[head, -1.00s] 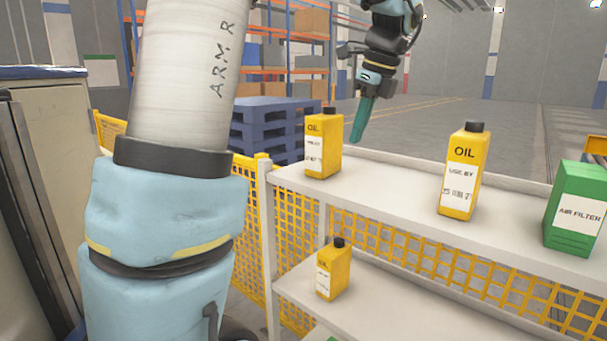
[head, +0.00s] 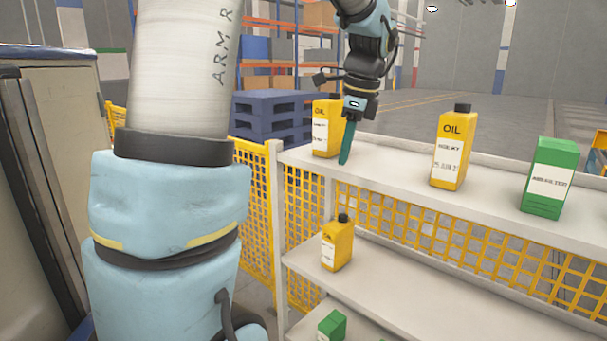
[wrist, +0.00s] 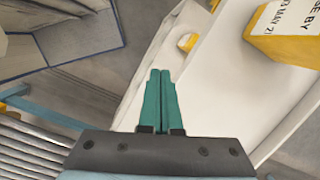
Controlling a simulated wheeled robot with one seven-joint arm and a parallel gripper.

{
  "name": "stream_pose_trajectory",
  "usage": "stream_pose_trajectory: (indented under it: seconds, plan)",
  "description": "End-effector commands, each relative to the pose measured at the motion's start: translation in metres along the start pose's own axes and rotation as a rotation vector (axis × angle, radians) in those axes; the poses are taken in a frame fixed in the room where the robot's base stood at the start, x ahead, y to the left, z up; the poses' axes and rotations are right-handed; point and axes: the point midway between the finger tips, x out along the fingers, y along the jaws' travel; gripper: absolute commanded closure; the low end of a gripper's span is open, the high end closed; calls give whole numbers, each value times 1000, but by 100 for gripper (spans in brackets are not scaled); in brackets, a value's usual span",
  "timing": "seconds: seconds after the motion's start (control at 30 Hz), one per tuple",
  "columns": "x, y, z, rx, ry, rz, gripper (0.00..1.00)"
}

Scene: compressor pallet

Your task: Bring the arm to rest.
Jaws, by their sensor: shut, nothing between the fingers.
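My gripper (head: 345,160) has teal fingers that point down, in front of the upper shelf's left end in the head view. In the wrist view the fingers (wrist: 161,75) lie side by side, closed, with nothing between them. My arm's light blue and white links fill the left of the head view. A yellow oil bottle (head: 327,125) stands on the upper shelf just left of the fingers and is partly covered by my gripper. I cannot tell whether they touch; in the wrist view a yellow bottle (wrist: 288,30) is apart from the fingers.
The white shelf rack (head: 400,182) holds another oil bottle (head: 453,148) and a green air filter box (head: 549,180) on top. A smaller oil bottle (head: 337,244) and a green box (head: 331,325) stand lower. Yellow mesh fence (head: 252,200) and blue pallets (head: 270,118) stand behind.

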Motion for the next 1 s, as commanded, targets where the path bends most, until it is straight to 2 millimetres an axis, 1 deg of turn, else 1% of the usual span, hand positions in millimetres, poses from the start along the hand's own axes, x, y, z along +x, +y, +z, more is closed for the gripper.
stream_pose_trajectory:
  seconds: [0.03,0.17,0.27,0.3,0.37,0.4,0.5,0.53,0.6,0.7,0.83,1.0]
  plan:
    - [14,7,6,-70,9,6,100]
    - [50,25,19,-303,41,20,100]
    - [86,47,32,-549,70,36,100]
    - [102,59,38,-673,83,47,100]
    - [128,80,47,-881,103,62,100]
    - [144,94,52,-1021,114,72,100]
    - [175,127,62,-1336,135,96,100]
    - [182,136,64,-1416,139,101,100]
    - [196,153,68,-1573,146,112,100]
    - [206,168,71,-1720,151,120,100]
    - [210,175,72,-1790,155,123,100]
    - [210,174,72,-1791,155,123,100]
